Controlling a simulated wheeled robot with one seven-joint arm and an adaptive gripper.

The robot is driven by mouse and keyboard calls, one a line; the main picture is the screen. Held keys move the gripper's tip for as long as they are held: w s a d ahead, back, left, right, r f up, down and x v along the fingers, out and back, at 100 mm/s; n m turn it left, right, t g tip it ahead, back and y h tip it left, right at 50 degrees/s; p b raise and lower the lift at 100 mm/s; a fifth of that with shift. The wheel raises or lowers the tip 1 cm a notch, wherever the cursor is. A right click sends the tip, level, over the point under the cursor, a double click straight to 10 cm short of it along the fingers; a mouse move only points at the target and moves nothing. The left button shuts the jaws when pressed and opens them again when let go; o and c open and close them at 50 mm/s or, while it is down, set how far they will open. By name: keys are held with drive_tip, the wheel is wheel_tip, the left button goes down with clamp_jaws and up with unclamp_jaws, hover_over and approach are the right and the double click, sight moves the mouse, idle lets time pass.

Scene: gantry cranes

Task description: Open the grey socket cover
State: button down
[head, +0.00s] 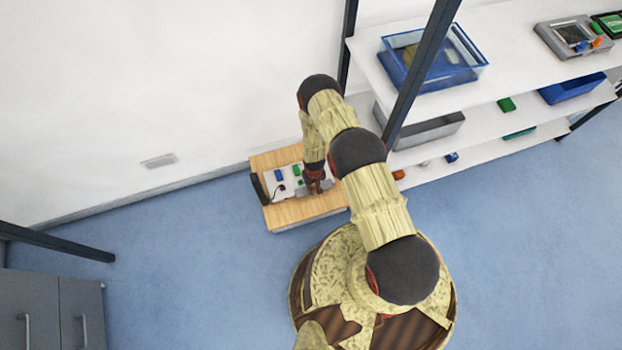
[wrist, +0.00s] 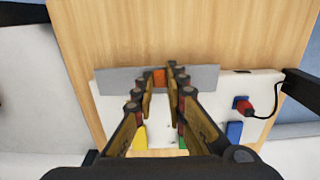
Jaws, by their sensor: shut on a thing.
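The grey socket cover (wrist: 200,77) shows in the wrist view as a flat grey strip along the edge of a white panel (wrist: 262,90). An orange piece (wrist: 160,77) sits at the strip's middle, between my fingertips. My gripper (wrist: 161,80) is shut on this part of the cover; the exact contact is partly hidden by the fingers. I cannot tell how far the cover is tilted. In the head view my gripper (head: 315,188) reaches down onto the right part of the panel, and my arm hides some of it.
The panel sits on a wooden-topped stand (head: 295,212) by the wall. It carries blue, green and yellow parts and a red plug (wrist: 249,112) with a black cord. A shelf unit (head: 500,95) with trays stands close at the right.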

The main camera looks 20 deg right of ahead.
sight(314, 188)
drive_tip(key=c, duration=1.8)
unclamp_jaws()
wheel_tip(314, 188, up, 12)
